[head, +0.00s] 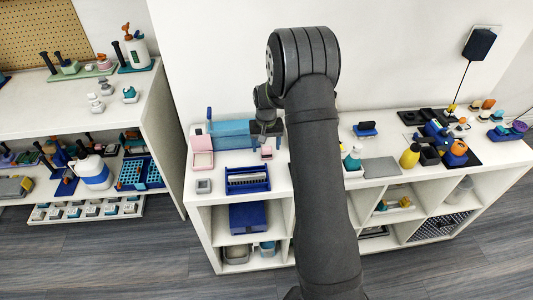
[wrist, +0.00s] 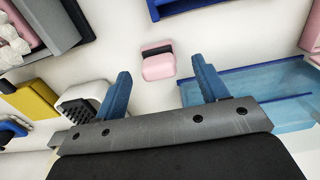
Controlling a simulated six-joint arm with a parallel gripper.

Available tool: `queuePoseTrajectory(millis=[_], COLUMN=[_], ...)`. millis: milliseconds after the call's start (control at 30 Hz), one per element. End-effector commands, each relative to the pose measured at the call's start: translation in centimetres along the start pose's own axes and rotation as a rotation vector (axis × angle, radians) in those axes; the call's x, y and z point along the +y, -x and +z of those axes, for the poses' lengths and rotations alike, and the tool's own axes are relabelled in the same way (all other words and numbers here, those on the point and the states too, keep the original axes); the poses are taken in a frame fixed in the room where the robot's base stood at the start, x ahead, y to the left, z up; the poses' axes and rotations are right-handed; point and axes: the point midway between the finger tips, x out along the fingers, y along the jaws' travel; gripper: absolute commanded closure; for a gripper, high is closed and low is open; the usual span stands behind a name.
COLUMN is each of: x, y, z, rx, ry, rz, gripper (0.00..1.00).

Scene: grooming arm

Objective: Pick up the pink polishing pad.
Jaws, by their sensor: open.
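The pink polishing pad (wrist: 158,66) is a small pink block with a dark band across it, on the white shelf top in the wrist view. In the head view, a small pink item (head: 267,153) below my gripper appears to be the same pad. My gripper (wrist: 161,72) is open, with its two blue fingers apart and nothing between them. In the wrist picture the pad lies between and slightly beyond the fingertips, apart from both. In the head view my gripper (head: 265,132) hangs above the shelf top, partly hidden by my arm.
A clear blue tray (wrist: 270,88) lies close to the right finger. A yellow block (wrist: 30,100) and a white, dark-topped item (wrist: 88,94) are left. A blue rack (head: 247,180) stands in front of the pad. Bare white surface surrounds the pad.

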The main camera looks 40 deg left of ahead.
Motion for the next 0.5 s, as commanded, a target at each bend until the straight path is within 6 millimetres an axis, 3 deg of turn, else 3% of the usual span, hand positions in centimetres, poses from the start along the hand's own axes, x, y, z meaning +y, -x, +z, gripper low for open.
queuePoseTrajectory(millis=[200, 433, 500], x=[0.1, 0.1, 0.1], y=[-3.2, -3.4, -3.4], z=[0.1, 0.0, 0.0], rx=[-0.001, 0.003, 0.003], ry=[0.0, 0.0, 0.0], rz=[0.001, 0.0, 0.0], gripper=[0.34, 0.34, 0.47])
